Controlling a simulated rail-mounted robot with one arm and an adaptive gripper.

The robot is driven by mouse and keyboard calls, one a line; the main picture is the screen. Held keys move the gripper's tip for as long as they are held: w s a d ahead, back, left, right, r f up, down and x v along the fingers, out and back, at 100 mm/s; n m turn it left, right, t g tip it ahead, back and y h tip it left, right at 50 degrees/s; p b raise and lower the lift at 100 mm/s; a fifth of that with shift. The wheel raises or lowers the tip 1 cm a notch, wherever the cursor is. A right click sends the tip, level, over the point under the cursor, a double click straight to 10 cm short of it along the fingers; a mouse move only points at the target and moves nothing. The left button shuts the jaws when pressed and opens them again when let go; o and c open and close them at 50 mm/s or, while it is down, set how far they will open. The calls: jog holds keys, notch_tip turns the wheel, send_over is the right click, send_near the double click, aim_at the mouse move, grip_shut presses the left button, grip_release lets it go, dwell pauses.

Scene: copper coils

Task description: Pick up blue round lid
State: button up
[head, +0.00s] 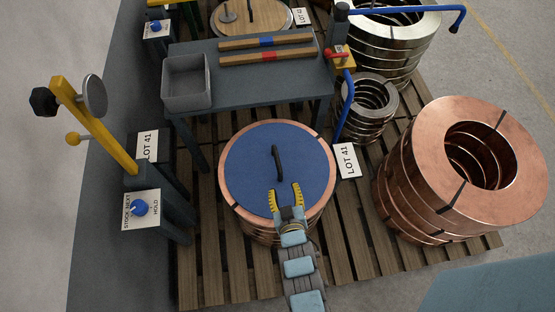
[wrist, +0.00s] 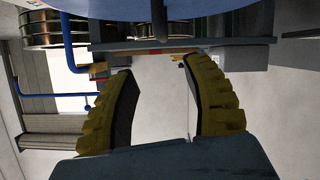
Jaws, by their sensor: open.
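The blue round lid (head: 245,170) lies flat on a copper coil (head: 318,214), with a dark upright handle (head: 277,160) near its middle. My gripper (head: 284,190) is over the near part of the lid in the head view, its yellow fingers spread and short of the handle. In the wrist view, my gripper (wrist: 158,66) is open with nothing between its fingers. The lid (wrist: 95,10) shows as a pale blue band at the top there, and the dark handle (wrist: 159,18) projects beyond the fingertips. The gap to the handle is hard to judge.
A grey table (head: 250,88) with a grey bin (head: 186,82) and two wooden bars stands behind the lid. A large copper coil (head: 425,180) is at the right, and a yellow post (head: 95,125) at the left. Blue bent rods (head: 346,110) rise behind the lid.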

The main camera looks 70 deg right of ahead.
aim_at(278, 164)
jog(key=b+x, duration=0.2)
jog(key=x, duration=0.7)
jog(key=shift+w+d, duration=0.1)
jog(key=shift+b+x, duration=0.9)
jog(key=shift+x, duration=1.45)
jog(key=shift+w+d+f, duration=0.1)
jog(key=shift+w+d, duration=0.1)
jog(key=shift+d, duration=0.05)
jog(key=shift+a, duration=0.1)
grip_shut()
